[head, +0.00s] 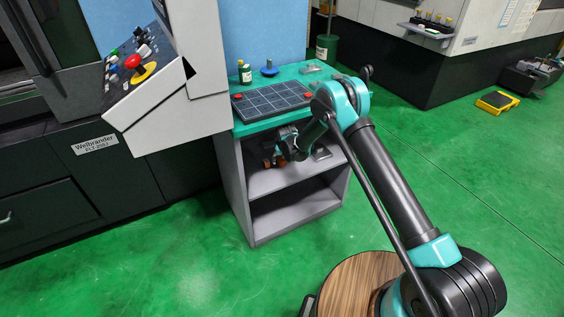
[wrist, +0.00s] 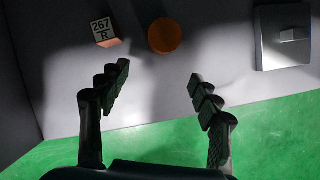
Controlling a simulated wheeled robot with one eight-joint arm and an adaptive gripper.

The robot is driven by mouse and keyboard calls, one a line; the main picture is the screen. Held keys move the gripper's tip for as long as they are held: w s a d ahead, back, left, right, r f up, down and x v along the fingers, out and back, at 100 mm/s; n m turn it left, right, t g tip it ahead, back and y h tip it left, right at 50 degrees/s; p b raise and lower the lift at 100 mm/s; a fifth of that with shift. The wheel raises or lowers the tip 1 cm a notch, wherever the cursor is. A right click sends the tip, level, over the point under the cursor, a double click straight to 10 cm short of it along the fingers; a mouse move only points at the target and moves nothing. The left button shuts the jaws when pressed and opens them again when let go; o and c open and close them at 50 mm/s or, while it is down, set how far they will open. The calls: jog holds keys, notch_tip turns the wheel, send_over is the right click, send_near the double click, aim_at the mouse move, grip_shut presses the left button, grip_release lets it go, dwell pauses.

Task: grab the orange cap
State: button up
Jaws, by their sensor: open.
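The orange cap (wrist: 165,36) shows in the wrist view as a round orange disc on the grey shelf (wrist: 150,88). It lies ahead of my gripper (wrist: 154,82), roughly centred between the two fingers and beyond their tips. The fingers are apart and nothing is between them. In the head view my gripper (head: 276,160) reaches into the upper shelf of the grey cabinet (head: 241,185). I cannot make out the cap clearly there, as my arm and gripper cover part of the shelf.
A small orange-and-white block marked 267 R (wrist: 104,32) sits left of the cap. A grey square plate with a raised knob (wrist: 283,38) lies to the right. The cabinet's teal top (head: 290,78) holds a gridded dark tray (head: 270,101), a bottle (head: 245,73) and a blue knob (head: 269,69).

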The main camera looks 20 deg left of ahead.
aim_at(282, 160)
jog(key=shift+w+a, duration=0.4)
jog(key=shift+w, duration=0.3)
jog(key=shift+w+a, duration=0.35)
jog(key=shift+w, duration=0.3)
jog(key=shift+w+a+f, duration=0.1)
jog(key=shift+w+a, duration=0.05)
jog(key=shift+w, duration=0.1)
jog(key=shift+x, duration=2.35)
jog(key=c, duration=1.1)
